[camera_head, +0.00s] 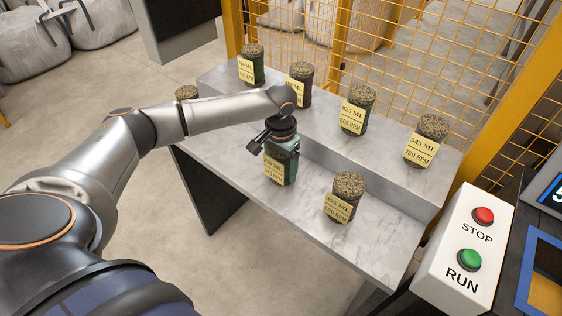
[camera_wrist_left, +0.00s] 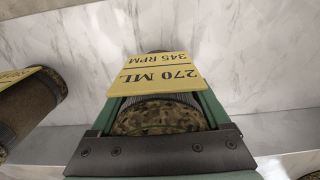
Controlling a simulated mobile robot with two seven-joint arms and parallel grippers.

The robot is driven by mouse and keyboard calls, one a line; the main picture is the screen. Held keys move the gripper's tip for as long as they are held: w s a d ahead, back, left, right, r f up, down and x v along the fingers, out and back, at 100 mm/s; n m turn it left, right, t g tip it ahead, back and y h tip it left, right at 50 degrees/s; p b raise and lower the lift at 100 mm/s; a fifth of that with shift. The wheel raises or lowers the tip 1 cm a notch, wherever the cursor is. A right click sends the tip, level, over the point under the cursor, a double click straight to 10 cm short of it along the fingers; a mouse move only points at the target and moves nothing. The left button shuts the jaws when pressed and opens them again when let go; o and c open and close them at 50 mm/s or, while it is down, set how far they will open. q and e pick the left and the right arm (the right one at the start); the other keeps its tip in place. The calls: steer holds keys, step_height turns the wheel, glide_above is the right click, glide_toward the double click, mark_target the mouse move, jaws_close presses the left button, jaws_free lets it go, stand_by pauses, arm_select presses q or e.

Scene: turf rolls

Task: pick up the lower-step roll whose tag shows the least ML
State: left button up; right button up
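My left gripper (camera_head: 281,160) is around a lower-step turf roll whose yellow tag (camera_head: 273,168) reads 270 ML, 345 RPM. In the left wrist view the roll's mottled end (camera_wrist_left: 160,116) lies between the green fingers with no clear gap; whether they press on it is unclear. Another lower-step roll (camera_head: 344,188) stands to the right; its tag seems to read 955 ML. A third roll (camera_head: 187,92) shows only its top behind my left arm, its tag hidden. A neighbouring roll (camera_wrist_left: 28,105) shows at the left wrist view's left edge. My right gripper is not in view.
Several tagged rolls stand on the upper step (camera_head: 385,152), including one marked 625 ML (camera_head: 357,108) and one marked 545 ML (camera_head: 431,140). A yellow mesh fence (camera_head: 420,70) runs behind. A STOP/RUN box (camera_head: 462,245) stands at the right. The lower step's front is clear.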

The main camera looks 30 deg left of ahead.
arm_select(q)
jaws_close()
stand_by(0.4)
steer(key=shift+r, duration=0.1)
